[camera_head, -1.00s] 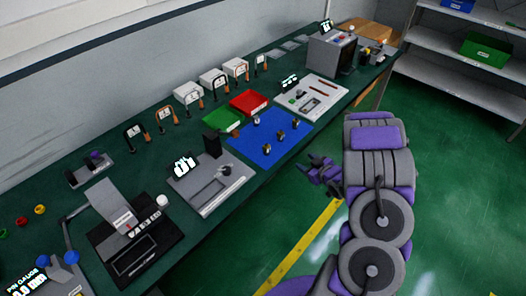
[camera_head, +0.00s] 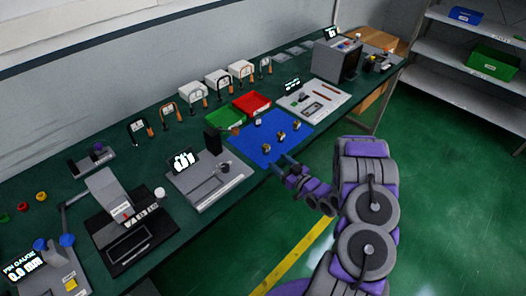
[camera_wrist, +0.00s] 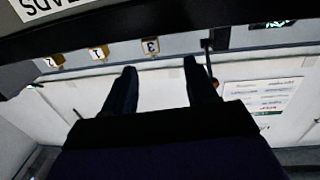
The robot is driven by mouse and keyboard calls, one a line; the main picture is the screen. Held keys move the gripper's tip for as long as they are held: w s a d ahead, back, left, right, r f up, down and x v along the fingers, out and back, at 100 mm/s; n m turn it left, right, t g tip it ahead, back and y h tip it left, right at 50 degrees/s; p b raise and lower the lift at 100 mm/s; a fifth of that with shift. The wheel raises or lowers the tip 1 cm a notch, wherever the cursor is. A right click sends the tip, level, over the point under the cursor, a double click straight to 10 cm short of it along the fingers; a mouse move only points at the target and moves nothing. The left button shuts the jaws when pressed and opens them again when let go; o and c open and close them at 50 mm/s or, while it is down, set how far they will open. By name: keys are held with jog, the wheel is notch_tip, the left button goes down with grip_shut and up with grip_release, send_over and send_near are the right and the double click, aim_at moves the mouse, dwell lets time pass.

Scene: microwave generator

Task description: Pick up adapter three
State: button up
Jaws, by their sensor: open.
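Several small dark-and-gold adapters stand on the blue mat (camera_head: 242,143) in the head view; their numbers are too small to read there. In the wrist view, a gold face marked 3 (camera_wrist: 150,46) shows ahead of my gripper (camera_wrist: 160,70), between the lines of its two fingers and beyond their tips. A gold face marked 1 (camera_wrist: 98,53) and another gold face (camera_wrist: 50,62), its mark hard to read, are to its left. My gripper (camera_head: 282,166) is open and empty, at the mat's front edge in the head view. It touches no adapter that I can see.
A green tray (camera_head: 224,117) and a red tray (camera_head: 252,104) sit behind the mat. A grey gauge station (camera_head: 212,185) stands left of it, and another light panel (camera_head: 312,100) right of it. Several handled tools stand along the back. The floor before the bench is clear.

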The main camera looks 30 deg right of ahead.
aim_at(268, 145)
jog(key=w, duration=0.2)
jog(key=w+d, duration=0.1)
jog(key=w, duration=0.1)
jog(key=shift+d+f+b, duration=0.1)
jog(key=shift+f+b, duration=0.15)
jog(key=shift+b, duration=0.05)
jog(key=shift+w, duration=0.4)
jog(key=shift+w+a, duration=0.15)
jog(key=shift+a, duration=0.15)
jog(key=w, duration=0.1)
jog(key=w+a+b, duration=0.1)
jog(key=w+a, duration=0.1)
jog(key=w, duration=0.1)
jog(key=shift+a+r, duration=0.25)
jog(key=shift+r, duration=0.15)
jog(key=shift+w+d, duration=0.1)
jog(key=shift+w, duration=0.25)
jog(key=shift+w+d+b, duration=0.2)
jog(key=shift+d+b, duration=0.1)
jog(key=shift+d, duration=0.35)
jog(key=shift+a, duration=0.7)
jog(key=c, duration=0.8)
jog(key=shift+d, duration=0.5)
grip_shut()
